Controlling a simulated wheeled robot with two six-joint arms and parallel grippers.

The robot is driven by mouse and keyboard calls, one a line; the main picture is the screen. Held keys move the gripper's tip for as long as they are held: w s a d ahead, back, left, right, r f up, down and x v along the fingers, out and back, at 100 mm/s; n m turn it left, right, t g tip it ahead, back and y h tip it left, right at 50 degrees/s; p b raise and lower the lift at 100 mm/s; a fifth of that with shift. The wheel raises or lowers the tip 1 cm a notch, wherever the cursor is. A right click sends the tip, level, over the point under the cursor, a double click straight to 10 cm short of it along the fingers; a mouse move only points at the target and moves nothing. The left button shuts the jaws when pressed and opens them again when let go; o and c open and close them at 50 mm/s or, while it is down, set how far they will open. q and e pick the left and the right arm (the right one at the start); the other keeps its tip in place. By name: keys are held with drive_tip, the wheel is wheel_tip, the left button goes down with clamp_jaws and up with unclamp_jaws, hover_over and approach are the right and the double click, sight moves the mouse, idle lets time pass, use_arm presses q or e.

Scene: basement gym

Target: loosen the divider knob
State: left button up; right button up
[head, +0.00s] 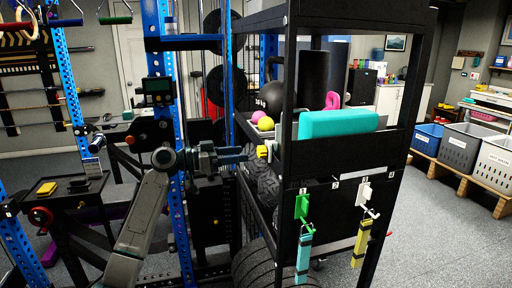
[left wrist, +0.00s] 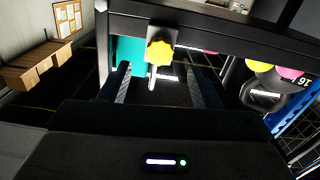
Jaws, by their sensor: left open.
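The divider knob (head: 263,152) is yellow and sits on the left end of the black rack's upper shelf. In the left wrist view the yellow lobed knob (left wrist: 159,52) shows on a grey plate, in front of the gap between my fingers. My left gripper (head: 245,155) is open and empty, level with the knob and just to its left. In the left wrist view the two fingers of the left gripper (left wrist: 159,69) stand apart on either side of the knob's line, and the knob looks clear of both. My right gripper is not in view.
The black rack (head: 284,105) holds a teal block (head: 338,124), a black kettlebell (head: 271,93) and small balls. Green (head: 302,207) and white (head: 365,194) hooks with straps hang on its side. A blue upright (head: 181,225) stands close by my left arm.

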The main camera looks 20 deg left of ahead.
sight(258, 152)
use_arm(q)
drive_tip(key=p+x, duration=0.1)
drive_tip(key=x, duration=0.3)
drive_tip(key=shift+w+d+r+p, duration=0.1)
drive_tip(key=shift+d+r+p, duration=0.2)
drive_tip(key=shift+p, duration=0.1)
drive_tip(key=shift+w+d+f, duration=0.2)
drive_tip(key=shift+w+d, duration=0.15)
drive_tip(key=shift+d, duration=0.1)
drive_tip(key=shift+w+f, duration=0.1)
drive_tip(key=c, duration=1)
